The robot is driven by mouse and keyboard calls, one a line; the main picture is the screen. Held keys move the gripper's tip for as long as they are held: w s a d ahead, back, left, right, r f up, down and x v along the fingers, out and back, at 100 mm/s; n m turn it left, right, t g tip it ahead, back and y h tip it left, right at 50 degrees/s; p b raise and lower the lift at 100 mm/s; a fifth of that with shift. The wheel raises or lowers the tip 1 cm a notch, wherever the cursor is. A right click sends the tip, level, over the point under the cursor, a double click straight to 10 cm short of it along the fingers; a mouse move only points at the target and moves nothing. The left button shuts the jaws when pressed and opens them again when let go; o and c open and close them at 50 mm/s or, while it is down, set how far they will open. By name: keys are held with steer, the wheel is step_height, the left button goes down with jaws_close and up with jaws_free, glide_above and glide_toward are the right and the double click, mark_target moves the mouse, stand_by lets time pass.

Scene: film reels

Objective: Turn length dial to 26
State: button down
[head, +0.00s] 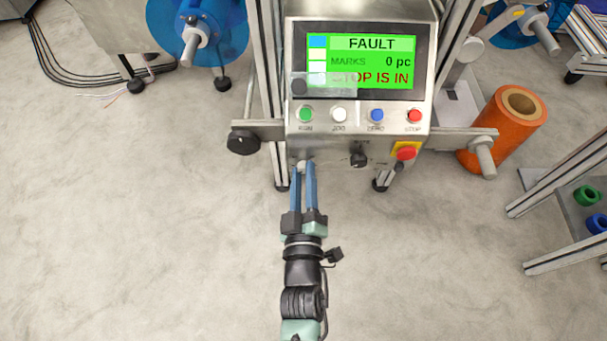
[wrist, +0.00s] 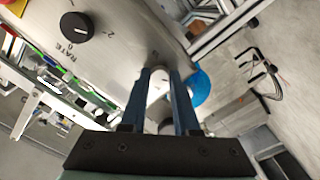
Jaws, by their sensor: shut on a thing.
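The machine's control panel (head: 360,80) stands at the top middle of the head view. A pale, small knob (wrist: 158,86), apparently the length dial, sits low on the panel's left part, between the fingers of my gripper (wrist: 165,73). My gripper (head: 306,168) reaches up to it in the head view, its blue fingers close together and shut on it. The dial's pointer, scale and number are hidden or too small to read. A black RATE knob (wrist: 76,27) with a white pointer line is apart from my fingers; it also shows in the head view (head: 358,160).
The screen (head: 362,62) reads FAULT, MARKS 0 pc and STOP IS IN. Coloured buttons sit below it. A red stop button (head: 405,153) on yellow is right of the RATE knob. A black side knob (head: 242,142) is at left. An orange roll (head: 505,125) stands right.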

steer(key=c, duration=0.6)
jaws_free()
steer(key=shift+c, duration=0.2)
steer(key=s+p, duration=0.4)
steer(key=s, duration=0.9)
steer(key=shift+p, duration=0.3)
